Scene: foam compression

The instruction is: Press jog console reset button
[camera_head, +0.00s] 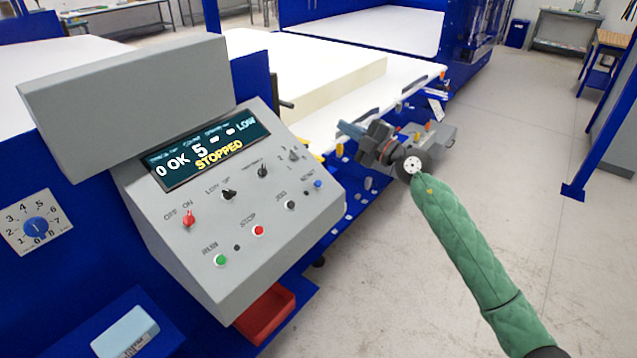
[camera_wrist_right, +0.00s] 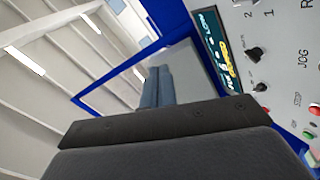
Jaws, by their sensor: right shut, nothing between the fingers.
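The grey jog console (camera_head: 215,190) stands left of centre in the head view, its sloped panel facing me. Its display (camera_head: 207,148) reads STOPPED. A blue button (camera_head: 318,184) sits at the panel's right end; its label is too small to read. Beside it in the row are a black JOG button (camera_head: 290,205), a red STOP button (camera_head: 258,230) and a green RUN button (camera_head: 220,260). My right gripper (camera_head: 347,129) is shut and empty, to the right of the panel and apart from it. The wrist view shows its closed fingers (camera_wrist_right: 157,87) with the panel at right. My left gripper is not in view.
A red bin (camera_head: 266,314) sits under the console. A cream foam block (camera_head: 315,75) lies on the white machine bed behind. Open grey floor (camera_head: 540,150) lies to the right.

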